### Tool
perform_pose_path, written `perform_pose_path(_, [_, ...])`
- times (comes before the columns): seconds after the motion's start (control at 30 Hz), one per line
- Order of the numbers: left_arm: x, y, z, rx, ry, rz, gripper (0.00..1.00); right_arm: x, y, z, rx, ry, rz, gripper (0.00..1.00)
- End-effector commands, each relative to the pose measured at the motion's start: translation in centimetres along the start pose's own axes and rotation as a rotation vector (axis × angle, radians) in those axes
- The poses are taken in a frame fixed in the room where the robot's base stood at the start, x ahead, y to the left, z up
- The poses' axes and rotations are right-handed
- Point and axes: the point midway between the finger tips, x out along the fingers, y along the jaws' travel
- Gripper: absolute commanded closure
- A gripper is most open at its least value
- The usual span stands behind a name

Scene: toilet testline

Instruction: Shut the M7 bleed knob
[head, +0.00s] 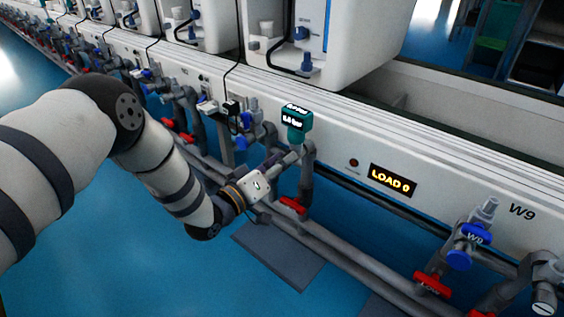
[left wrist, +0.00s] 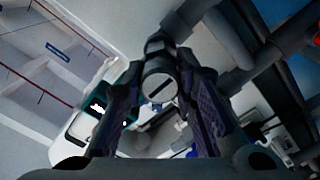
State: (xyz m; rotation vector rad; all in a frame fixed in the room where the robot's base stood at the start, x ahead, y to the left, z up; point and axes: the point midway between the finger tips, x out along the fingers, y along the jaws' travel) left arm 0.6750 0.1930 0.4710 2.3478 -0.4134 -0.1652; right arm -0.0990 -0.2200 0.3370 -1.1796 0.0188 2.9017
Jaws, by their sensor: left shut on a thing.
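My left gripper (head: 286,158) reaches in from the left to the pipework below the white rail. In the left wrist view its two dark fingers (left wrist: 160,98) stand on either side of a round grey knob (left wrist: 159,87) with a dark slot across its face, and they are shut on it. In the head view the gripper hides this knob. No M7 label is readable. A teal gauge (head: 297,117) with a lit display sits just above the gripper, on the same grey pipe fitting. My right gripper is in neither view.
A red-handled valve (head: 293,205) sits just below the gripper. An amber "LOAD 0" display (head: 393,180) is on the rail to the right. Further right are a blue-handled valve (head: 460,259), another red handle (head: 432,284) and a similar slotted grey knob (head: 545,296). Blue floor lies open in front.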

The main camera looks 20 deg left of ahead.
Motion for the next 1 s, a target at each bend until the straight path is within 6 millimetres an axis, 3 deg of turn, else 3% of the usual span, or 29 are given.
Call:
perform_pose_path(0.27, [0.0, 0.2, -0.1, 0.144, -0.001, 0.001, 1.0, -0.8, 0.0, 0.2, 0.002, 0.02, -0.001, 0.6])
perform_pose_path(1.0, [0.0, 0.3, 0.0, 0.84, -0.002, 0.002, 1.0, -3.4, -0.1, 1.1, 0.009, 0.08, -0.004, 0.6])
